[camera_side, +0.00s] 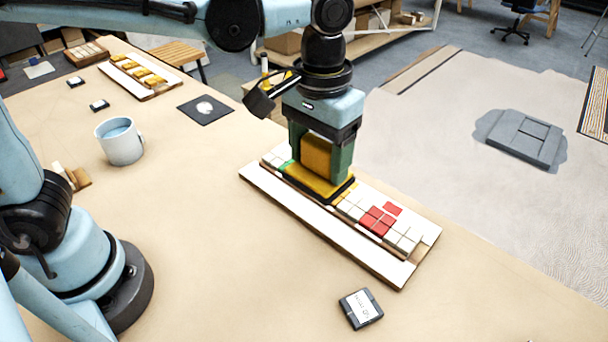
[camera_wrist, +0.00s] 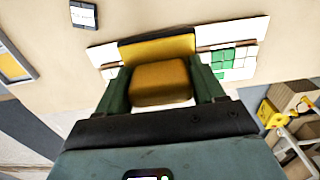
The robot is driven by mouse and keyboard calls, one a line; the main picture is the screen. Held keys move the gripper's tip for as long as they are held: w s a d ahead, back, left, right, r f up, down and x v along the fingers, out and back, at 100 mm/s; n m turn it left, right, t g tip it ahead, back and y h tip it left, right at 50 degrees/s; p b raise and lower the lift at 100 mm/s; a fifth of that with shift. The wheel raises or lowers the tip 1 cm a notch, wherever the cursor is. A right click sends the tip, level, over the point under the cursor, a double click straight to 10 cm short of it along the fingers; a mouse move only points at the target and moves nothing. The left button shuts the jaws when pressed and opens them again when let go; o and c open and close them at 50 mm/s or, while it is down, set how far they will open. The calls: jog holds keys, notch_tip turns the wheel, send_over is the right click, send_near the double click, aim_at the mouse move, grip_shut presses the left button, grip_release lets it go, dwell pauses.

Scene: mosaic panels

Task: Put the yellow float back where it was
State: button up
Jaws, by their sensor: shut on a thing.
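The yellow float (camera_side: 318,157) has a block-like grip on a flat yellow base. My gripper (camera_side: 322,165) is shut on the grip, a green finger on each side. The float is over the middle of the mosaic panel (camera_side: 310,224), its base level with the tiles; I cannot tell whether it touches them. The panel has white tiles, a red patch (camera_side: 378,220) to the right of the float and green at its left. In the wrist view the float (camera_wrist: 160,82) is between the fingers of my gripper (camera_wrist: 160,92), with green tiles (camera_wrist: 222,58) beside it.
A small dark labelled box (camera_side: 361,308) lies in front of the panel. A dark square mat with a pale spot (camera_side: 205,108) lies behind it. A board with yellow pieces (camera_side: 140,76) lies at back left. The table between mug and panel is clear.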

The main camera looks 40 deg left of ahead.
jog(key=s+a+f, duration=0.3)
jog(key=s+a, duration=0.5)
jog(key=s, duration=0.3)
jog(key=w+a+f, duration=0.1)
jog(key=a+f, duration=0.1)
jog(key=a, duration=0.1)
jog(key=w+a+f, duration=0.2)
jog(key=a, duration=0.2)
jog(key=w+a+f, duration=0.1)
jog(key=a+f, duration=0.1)
jog(key=a, duration=0.1)
jog(key=shift+w+a+f, duration=0.2)
jog(key=shift+w+f, duration=0.1)
jog(key=shift+w, duration=0.1)
jog(key=shift+f, duration=2.1)
jog(key=shift+f, duration=0.1)
jog(key=o, duration=0.9)
jog(key=shift+o, duration=0.2)
